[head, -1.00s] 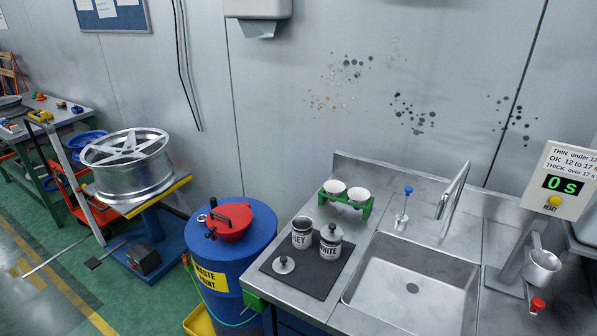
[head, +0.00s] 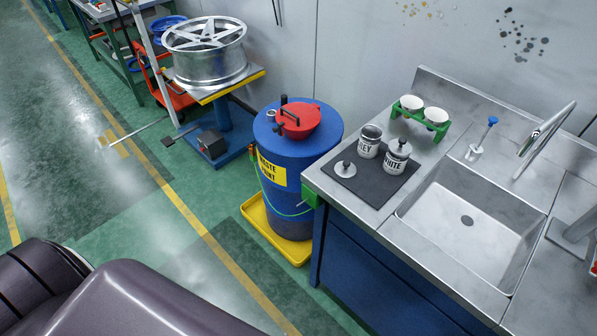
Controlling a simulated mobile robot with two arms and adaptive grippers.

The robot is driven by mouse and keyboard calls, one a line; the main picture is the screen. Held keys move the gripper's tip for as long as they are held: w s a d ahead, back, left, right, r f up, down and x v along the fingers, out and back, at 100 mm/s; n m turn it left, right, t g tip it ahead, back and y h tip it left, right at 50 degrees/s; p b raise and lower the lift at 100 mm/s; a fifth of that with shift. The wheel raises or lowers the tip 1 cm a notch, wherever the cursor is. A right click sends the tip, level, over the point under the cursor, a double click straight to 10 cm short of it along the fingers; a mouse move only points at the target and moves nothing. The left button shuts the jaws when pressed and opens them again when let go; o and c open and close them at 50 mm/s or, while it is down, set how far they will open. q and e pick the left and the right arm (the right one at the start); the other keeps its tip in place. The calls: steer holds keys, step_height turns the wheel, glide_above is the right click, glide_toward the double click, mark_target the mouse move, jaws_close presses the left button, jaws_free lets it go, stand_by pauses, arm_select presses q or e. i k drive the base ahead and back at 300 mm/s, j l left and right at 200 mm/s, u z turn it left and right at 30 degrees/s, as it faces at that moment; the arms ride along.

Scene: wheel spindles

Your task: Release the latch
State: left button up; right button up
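A blue drum (head: 284,189) labelled as waste paint stands upright left of the sink counter. A red lid (head: 301,124) with a black handle sits shut on its top. A small black upright part (head: 284,101) stands at the lid's back left edge, and a metal ring (head: 271,113) is beside it. I cannot tell which of these parts is the latch. Neither of my grippers is in view; only a dark, rounded part of my own body shows at the bottom left.
The drum stands in a yellow tray (head: 292,253). A wheel (head: 206,65) rests on a stand behind left. The floor in front is clear.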

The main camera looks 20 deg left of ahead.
mark_target(275, 129)
steer(key=i+j+z, duration=0.2)
steer(key=j, duration=1.1)
steer(key=j+z, duration=0.25)
steer(key=j, duration=1.05)
steer(key=k+j+z, duration=0.2)
steer(key=j, duration=1.1)
